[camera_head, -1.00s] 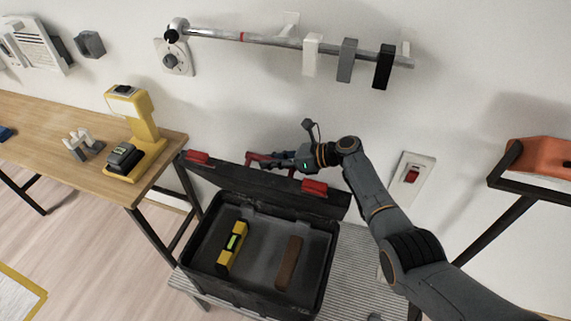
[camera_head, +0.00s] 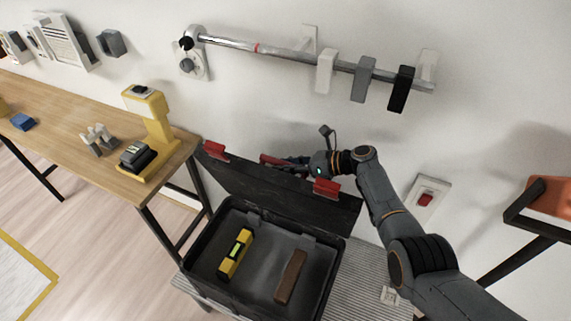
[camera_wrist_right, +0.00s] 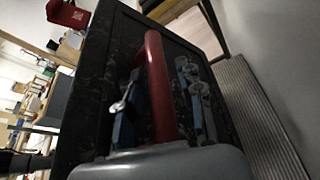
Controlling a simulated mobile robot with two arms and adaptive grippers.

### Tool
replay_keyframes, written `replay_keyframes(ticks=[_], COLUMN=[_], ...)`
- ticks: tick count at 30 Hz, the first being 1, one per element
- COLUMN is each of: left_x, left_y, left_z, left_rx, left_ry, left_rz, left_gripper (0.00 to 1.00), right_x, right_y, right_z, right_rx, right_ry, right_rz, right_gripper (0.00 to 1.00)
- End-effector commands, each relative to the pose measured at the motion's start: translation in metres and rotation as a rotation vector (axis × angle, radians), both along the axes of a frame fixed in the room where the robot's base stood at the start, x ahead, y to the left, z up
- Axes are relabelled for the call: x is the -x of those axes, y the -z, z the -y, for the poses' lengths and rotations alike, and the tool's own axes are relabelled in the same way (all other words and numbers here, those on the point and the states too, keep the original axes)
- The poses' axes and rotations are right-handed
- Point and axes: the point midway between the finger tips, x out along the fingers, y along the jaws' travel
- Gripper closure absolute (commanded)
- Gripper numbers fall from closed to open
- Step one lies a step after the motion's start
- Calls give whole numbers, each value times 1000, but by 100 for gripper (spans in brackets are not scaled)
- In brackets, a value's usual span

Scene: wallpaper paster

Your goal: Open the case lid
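The black case (camera_head: 333,262) stands with its lid (camera_head: 270,192) raised at the rear, its inner face towards me. Red latches sit near the lid's top corners, at left (camera_head: 215,150) and right (camera_head: 326,188). My right gripper (camera_head: 288,162) is behind the lid's upper edge, partly hidden by it. In the right wrist view, the red handle (camera_wrist_right: 158,90) on the lid's dark outer face runs between the two fingers, which stand apart with gaps beside it. My left gripper is not in view.
A yellow level (camera_head: 235,255) and a brown bar (camera_head: 291,277) lie in the case. It stands on a ridged grey surface (camera_head: 365,275). A wooden table (camera_head: 60,130) is at left. The wall behind carries a rail (camera_head: 280,52) with hanging blocks and a red switch (camera_head: 426,199).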

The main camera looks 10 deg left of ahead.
Motion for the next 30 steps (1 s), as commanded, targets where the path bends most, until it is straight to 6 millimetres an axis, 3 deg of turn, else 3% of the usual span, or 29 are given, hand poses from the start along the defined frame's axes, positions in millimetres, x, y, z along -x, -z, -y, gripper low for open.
replay_keyframes(ticks=[9, 14, 30], left_x=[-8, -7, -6], left_y=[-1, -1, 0], left_z=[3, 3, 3], left_rx=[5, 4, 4], left_ry=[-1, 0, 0], left_rz=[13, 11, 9], left_gripper=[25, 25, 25], right_x=[0, 2, 17], right_y=[-1, -4, -39], right_z=[0, 11, 101], right_rx=[-2, -3, -1], right_ry=[-1, -1, 1], right_rz=[1, 2, 2], right_gripper=[57, 57, 57])
